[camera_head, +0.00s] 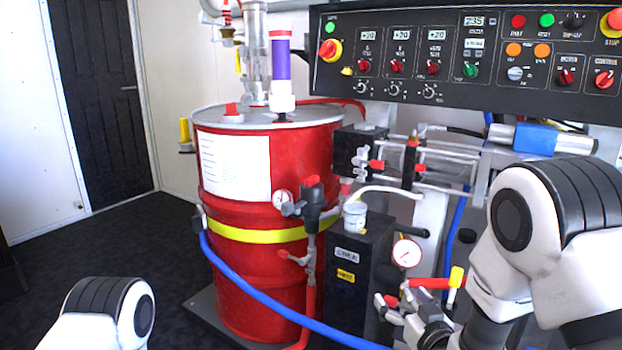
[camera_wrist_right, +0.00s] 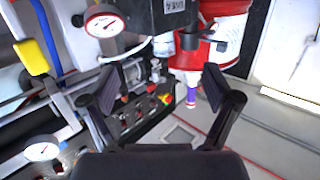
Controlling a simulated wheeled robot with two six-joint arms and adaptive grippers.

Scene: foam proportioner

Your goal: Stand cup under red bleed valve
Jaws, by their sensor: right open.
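A small whitish cup (camera_head: 355,215) stands upright on top of a black box unit (camera_head: 345,280) beside the red drum. In the right wrist view, a pale cup-like shape (camera_wrist_right: 163,45) shows beyond the fingers, beside the black unit. Several red-handled valves are in view. One red handle (camera_head: 375,165) is on the pump block above the cup, and another (camera_head: 430,283) is at lower right; I cannot tell which is the bleed valve. My right gripper (camera_wrist_right: 163,88) is open and empty, low and to the right of the cup. My left gripper is out of view.
The red drum (camera_head: 235,265) stands left of the black unit, with a blue hose (camera_head: 260,312) across its front. A pressure gauge (camera_head: 407,252) sits right of the cup. A control panel (camera_head: 450,75) hangs above. Open dark floor (camera_head: 130,240) lies at left.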

